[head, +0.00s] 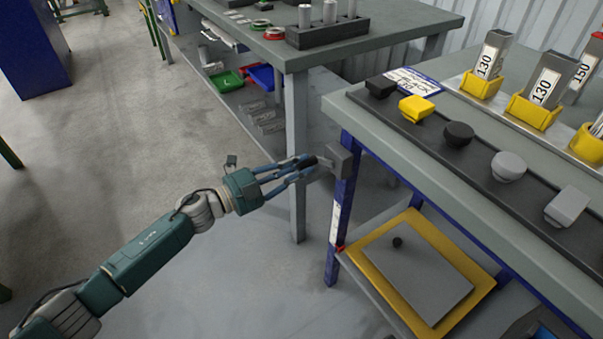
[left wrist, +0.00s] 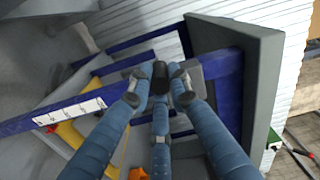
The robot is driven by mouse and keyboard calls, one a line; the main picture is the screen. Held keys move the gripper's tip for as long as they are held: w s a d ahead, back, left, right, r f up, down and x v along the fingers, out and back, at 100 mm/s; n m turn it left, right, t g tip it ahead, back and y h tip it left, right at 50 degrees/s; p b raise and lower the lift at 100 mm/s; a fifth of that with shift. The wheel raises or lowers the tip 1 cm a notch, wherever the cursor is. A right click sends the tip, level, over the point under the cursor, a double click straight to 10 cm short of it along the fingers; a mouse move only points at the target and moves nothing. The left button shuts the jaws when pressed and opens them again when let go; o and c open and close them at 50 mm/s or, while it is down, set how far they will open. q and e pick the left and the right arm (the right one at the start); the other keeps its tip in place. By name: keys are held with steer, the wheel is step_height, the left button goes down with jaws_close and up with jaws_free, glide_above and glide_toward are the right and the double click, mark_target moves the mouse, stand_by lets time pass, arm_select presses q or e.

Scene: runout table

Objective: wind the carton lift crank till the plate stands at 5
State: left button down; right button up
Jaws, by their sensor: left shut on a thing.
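The crank's grey housing (head: 341,160) sits on the blue leg at the near corner of the right bench. My left gripper (head: 311,166) is shut on the crank's black knob, which shows between the fingers in the left wrist view (left wrist: 160,72). A grey crank arm (left wrist: 192,74) runs behind the knob. The lift plate (head: 437,232), yellow-edged with a grey panel, lies low under the bench. A white scale (head: 335,222) runs down the leg, with a red pointer (head: 340,248) near its lower end. Its numbers are too small to read. My right gripper is out of view.
The right bench top (head: 375,125) carries a dark strip with several knobs and yellow holders with labelled blocks.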

arm_select(q)
steer(key=r+m, duration=0.2)
steer(key=m, duration=0.1)
step_height(320, 180, up, 4)
steer(key=m, duration=0.8)
glide_above(301, 168)
steer(key=w, duration=0.1)
steer(key=shift+w+a+r+b, duration=0.1)
steer(key=shift+a+r+b, duration=0.1)
steer(key=shift+a+b, duration=0.25)
steer(key=m, duration=0.1)
steer(key=s+d+r+m, duration=0.1)
steer(key=m, duration=0.1)
steer(key=shift+r+m, duration=0.25)
steer(key=shift+m, duration=0.05)
steer(key=s+m, duration=0.1)
steer(key=m, duration=0.1)
steer(key=s+d+r+m, duration=0.1)
steer(key=m, duration=0.2)
steer(key=s+d+m+b, duration=0.1)
steer(key=m, duration=0.2)
steer(key=shift+s+d+r, duration=0.15)
steer(key=shift+s+d, duration=0.1)
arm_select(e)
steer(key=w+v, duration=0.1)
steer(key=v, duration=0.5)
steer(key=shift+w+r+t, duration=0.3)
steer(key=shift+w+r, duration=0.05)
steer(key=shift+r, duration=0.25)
